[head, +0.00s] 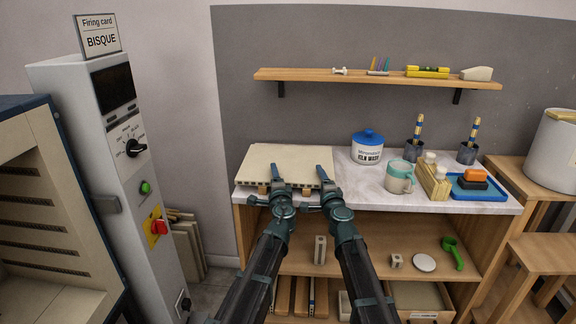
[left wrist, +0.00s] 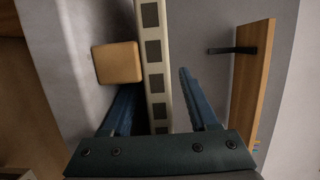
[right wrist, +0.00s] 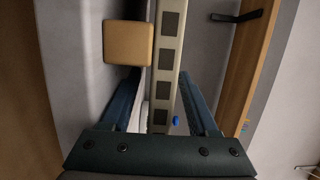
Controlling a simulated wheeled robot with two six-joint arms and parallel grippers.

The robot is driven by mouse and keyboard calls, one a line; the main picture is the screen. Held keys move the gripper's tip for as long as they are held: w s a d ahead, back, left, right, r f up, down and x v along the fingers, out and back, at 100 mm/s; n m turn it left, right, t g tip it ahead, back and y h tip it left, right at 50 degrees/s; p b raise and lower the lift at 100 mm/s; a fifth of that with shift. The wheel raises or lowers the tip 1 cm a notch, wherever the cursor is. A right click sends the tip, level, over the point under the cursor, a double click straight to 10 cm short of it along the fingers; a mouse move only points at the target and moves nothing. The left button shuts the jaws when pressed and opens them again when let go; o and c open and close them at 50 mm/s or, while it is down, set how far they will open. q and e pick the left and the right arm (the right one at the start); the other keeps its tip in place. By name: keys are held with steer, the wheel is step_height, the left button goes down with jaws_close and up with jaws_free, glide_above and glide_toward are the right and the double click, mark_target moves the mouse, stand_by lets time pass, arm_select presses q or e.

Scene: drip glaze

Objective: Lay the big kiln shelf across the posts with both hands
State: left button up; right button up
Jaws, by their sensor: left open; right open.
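The big kiln shelf (head: 288,163), a cream slab with square holes along its edge, lies flat at the left of the worktop, raised on wooden blocks. My left gripper (head: 277,180) and right gripper (head: 323,180) are at its front edge, side by side. Both are open. In the left wrist view the shelf's edge (left wrist: 153,55) stands between the spread fingers, with a wooden block (left wrist: 117,62) beside it. In the right wrist view the edge (right wrist: 168,60) is also between the fingers, near another block (right wrist: 128,43). The kiln (head: 45,190) is open at left; no posts show inside.
A lidded kiln wash jar (head: 367,150), a mug (head: 400,178) and a blue tray (head: 480,190) stand right of the shelf on the worktop (head: 345,190). A wall shelf (head: 375,80) is above. A kiln post (head: 320,249) stands on the board below.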

arm_select(q)
steer(key=shift+w, duration=0.2)
arm_select(e)
steer(key=shift+w, duration=0.2)
arm_select(q)
jaws_close()
arm_select(e)
jaws_close()
stand_by(1.0)
